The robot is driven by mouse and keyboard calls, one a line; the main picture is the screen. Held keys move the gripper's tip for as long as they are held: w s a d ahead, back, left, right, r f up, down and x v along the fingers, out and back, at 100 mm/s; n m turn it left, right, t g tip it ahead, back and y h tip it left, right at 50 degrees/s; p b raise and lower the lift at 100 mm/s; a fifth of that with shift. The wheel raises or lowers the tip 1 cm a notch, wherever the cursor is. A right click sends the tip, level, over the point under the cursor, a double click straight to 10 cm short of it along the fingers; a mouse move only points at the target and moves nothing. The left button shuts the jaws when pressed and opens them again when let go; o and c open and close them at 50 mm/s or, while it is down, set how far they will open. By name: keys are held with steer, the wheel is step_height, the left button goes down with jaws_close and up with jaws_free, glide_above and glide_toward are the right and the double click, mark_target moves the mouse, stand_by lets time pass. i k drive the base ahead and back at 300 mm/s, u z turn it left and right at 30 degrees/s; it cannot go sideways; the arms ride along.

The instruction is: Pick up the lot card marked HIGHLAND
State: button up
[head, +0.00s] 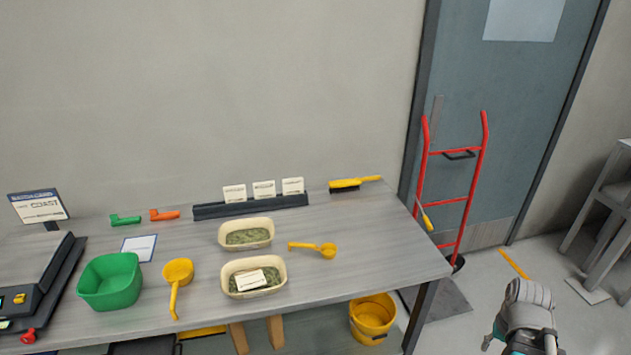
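Three small white cards stand in a dark rack (250,206) at the back of the table: a left card (234,193), a middle card (264,189) and a right card (293,186). Another white card (251,280) lies tilted on the green contents of the front cream tray (281,274). The print on these cards is too small to read, so I cannot tell which is marked HIGHLAND. My gripper (522,343) is at the bottom right, away from the table and cards. Its fingers are not clearly shown.

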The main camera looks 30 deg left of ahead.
mark_target(291, 187)
steer(key=u, duration=0.05)
steer(key=i, duration=0.85)
steer(key=u, duration=0.75)
steer(key=i, duration=0.7)
steer(key=u, duration=0.5)
steer(key=k, duration=0.9)
steer(key=u, duration=0.15)
steer(key=i, duration=0.35)
steer(key=z, duration=0.05)
